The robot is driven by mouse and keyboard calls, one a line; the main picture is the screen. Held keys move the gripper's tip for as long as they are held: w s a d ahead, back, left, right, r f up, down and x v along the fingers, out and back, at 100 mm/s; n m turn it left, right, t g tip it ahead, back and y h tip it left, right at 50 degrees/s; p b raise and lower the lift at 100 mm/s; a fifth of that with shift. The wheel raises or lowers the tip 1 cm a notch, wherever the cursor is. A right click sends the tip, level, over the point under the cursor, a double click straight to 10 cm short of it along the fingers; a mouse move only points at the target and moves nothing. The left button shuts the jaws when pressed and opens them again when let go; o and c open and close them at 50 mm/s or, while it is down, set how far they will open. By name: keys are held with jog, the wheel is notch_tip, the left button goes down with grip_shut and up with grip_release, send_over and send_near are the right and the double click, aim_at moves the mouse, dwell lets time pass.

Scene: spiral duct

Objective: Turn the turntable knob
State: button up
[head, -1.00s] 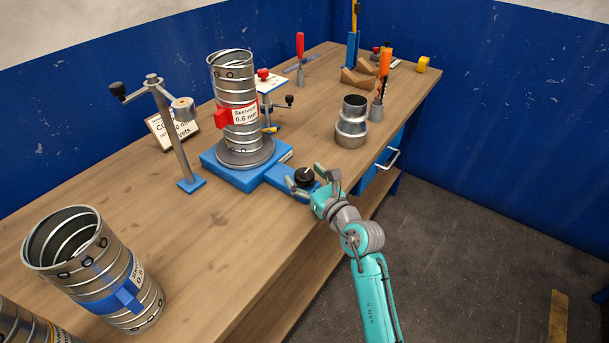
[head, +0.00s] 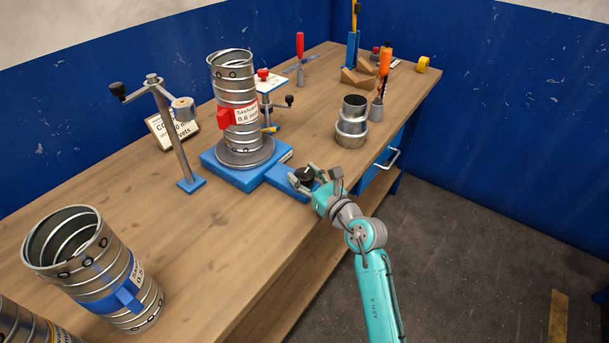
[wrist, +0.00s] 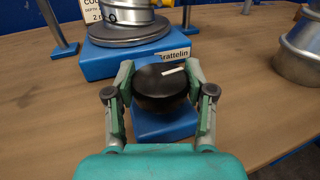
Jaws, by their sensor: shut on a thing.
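The black turntable knob (head: 304,175) sits on the blue arm of the turntable base (head: 228,170), near the bench's front edge. In the wrist view the knob (wrist: 161,88) has a white mark on top, pointing to the right and slightly away. My gripper (head: 315,180) is shut on the knob, with one finger on each side of it in the wrist view (wrist: 160,85). The round grey turntable plate (head: 245,155) carries a spiral duct (head: 238,90) with a red clamp and label, standing upright.
A metal reducer (head: 352,122) stands right of the turntable. A crank post (head: 182,140) stands to its left, and another duct with a blue band (head: 95,270) is at the near left. Tools and wooden blocks (head: 360,77) lie at the far end. The bench between is bare.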

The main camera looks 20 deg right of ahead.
jog(key=n+g+y, duration=0.2)
jog(key=n+y, duration=0.1)
jog(key=y, duration=0.1)
jog(key=shift+d, duration=0.15)
jog(key=n+g+y, duration=0.4)
jog(key=shift+w+r+y, duration=0.1)
jog(key=shift+y, duration=0.2)
jog(key=n+g+y, duration=0.1)
jog(key=n+g, duration=0.1)
jog(key=g, duration=0.1)
jog(key=n+g+y, duration=0.2)
jog(key=g, duration=0.1)
jog(key=shift+n+g+y, duration=0.4)
jog(key=shift+n+g, duration=1.4)
jog(key=shift+g, duration=1)
jog(key=shift+n+g, duration=0.3)
jog(key=shift+g, duration=0.1)
jog(key=o, duration=1.2)
jog(key=shift+a+f, duration=0.2)
jog(key=shift+r, duration=0.15)
